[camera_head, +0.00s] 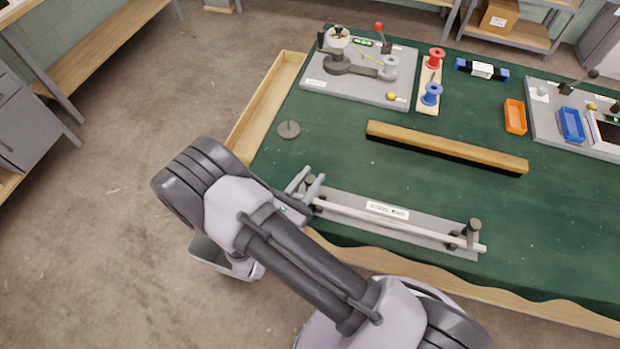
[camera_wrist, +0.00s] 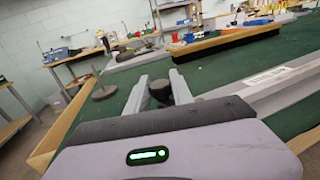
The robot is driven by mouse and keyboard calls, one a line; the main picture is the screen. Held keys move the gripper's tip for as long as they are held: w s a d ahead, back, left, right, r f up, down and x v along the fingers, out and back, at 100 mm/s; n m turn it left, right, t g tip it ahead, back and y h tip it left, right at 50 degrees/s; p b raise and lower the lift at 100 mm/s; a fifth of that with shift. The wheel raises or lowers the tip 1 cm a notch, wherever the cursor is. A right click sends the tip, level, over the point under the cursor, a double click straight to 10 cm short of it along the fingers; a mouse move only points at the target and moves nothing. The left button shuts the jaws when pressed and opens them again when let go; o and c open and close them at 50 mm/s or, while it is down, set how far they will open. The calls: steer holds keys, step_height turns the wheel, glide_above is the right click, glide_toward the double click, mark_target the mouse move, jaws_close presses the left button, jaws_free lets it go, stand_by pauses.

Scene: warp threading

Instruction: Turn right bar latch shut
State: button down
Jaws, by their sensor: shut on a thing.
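A pale bar (camera_head: 400,226) lies along a grey base plate (camera_head: 349,199) near the front edge of the green table. A dark knobbed latch (camera_head: 473,227) stands at its right end in the head view. Another dark-knobbed latch stands at the left end, largely hidden in the head view by my gripper (camera_head: 304,184). In the wrist view this latch's knob (camera_wrist: 160,89) sits between the two fingers of my gripper (camera_wrist: 159,84), which is shut on it. The finger contact and the latch's turn angle are not clear.
A long wooden beam (camera_head: 446,147) lies behind the bar. A round grey disc (camera_head: 289,130) with a thin stem is at the left. Farther back are a grey fixture board (camera_head: 340,87), red (camera_head: 435,58) and blue (camera_head: 431,94) spools, and orange (camera_head: 515,117) and blue (camera_head: 571,125) bins.

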steer(key=m+g+h+b, duration=0.1)
steer(key=m+g+h, duration=0.2)
steer(key=shift+w+f, duration=0.1)
steer(key=shift+f, duration=0.05)
steer(key=shift+m+g+h, duration=0.5)
steer(key=shift+g+h, duration=0.2)
steer(key=c, duration=1.1)
jaws_free()
steer(key=shift+a, duration=0.1)
steer(key=p+v, duration=0.2)
steer(key=v, duration=1.5)
steer(key=shift+s+a+r, duration=0.1)
steer(key=shift+s+r, duration=0.1)
steer(key=shift+s, duration=0.05)
